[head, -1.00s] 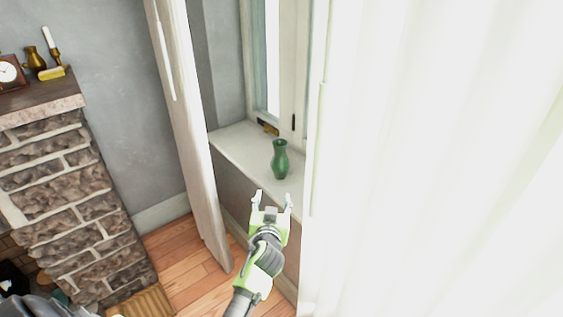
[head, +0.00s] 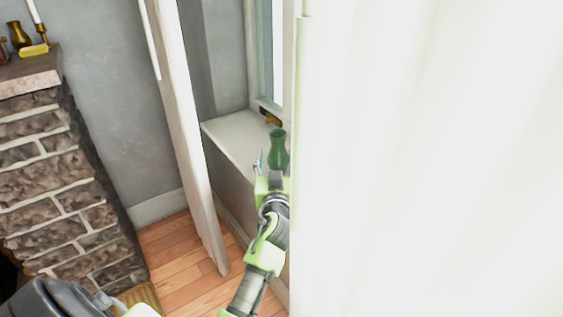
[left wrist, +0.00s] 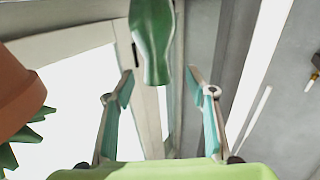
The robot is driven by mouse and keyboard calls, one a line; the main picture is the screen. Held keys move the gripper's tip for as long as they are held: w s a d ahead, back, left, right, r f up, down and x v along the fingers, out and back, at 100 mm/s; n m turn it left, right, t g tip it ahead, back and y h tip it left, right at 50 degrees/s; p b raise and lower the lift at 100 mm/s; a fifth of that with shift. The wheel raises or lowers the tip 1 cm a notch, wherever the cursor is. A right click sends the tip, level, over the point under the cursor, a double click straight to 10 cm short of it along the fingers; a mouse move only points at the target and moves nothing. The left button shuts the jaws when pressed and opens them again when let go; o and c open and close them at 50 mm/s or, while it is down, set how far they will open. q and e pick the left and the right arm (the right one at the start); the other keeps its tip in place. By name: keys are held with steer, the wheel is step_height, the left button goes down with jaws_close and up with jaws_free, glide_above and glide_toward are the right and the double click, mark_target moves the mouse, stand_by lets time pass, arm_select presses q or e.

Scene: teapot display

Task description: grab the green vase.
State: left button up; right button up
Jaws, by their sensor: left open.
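The green vase (head: 278,147) stands upright on the white window sill, close to the curtain edge. My left gripper (head: 272,172) is open and empty, just in front of the vase in the head view and overlapping its lower part. One finger shows left of the vase; the other is hard to make out. In the left wrist view, the vase (left wrist: 152,42) hangs in from the top, centred between the two spread fingers (left wrist: 161,85), with gaps on both sides. I cannot tell how far it lies beyond the tips. My right gripper is not in view.
A white curtain (head: 430,150) fills the right side, close beside my left gripper. A pale post (head: 182,130) stands left of the sill (head: 222,128). A stone fireplace (head: 65,190) is at left. A terracotta pot (left wrist: 18,92) shows in the left wrist view.

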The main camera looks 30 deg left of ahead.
mark_target(278, 148)
arm_select(q)
steer(key=shift+w+f, duration=0.25)
steer(key=shift+f, duration=0.15)
steer(key=shift+x, duration=1.05)
steer(key=x, duration=0.2)
steer(key=p+x, duration=0.1)
steer(key=x, duration=0.1)
steer(key=shift+w+r+p, duration=0.25)
steer(key=shift+w+p, duration=0.05)
steer(key=shift+w, duration=0.1)
steer(key=shift+w+a+f, duration=0.1)
steer(key=shift+w+a, duration=0.1)
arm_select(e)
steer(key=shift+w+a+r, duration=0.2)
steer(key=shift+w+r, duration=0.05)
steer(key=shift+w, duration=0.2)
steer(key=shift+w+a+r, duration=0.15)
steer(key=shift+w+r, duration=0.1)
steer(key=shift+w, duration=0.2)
arm_select(q)
steer(key=shift+c, duration=0.2)
steer(key=c, duration=1.3)
jaws_close()
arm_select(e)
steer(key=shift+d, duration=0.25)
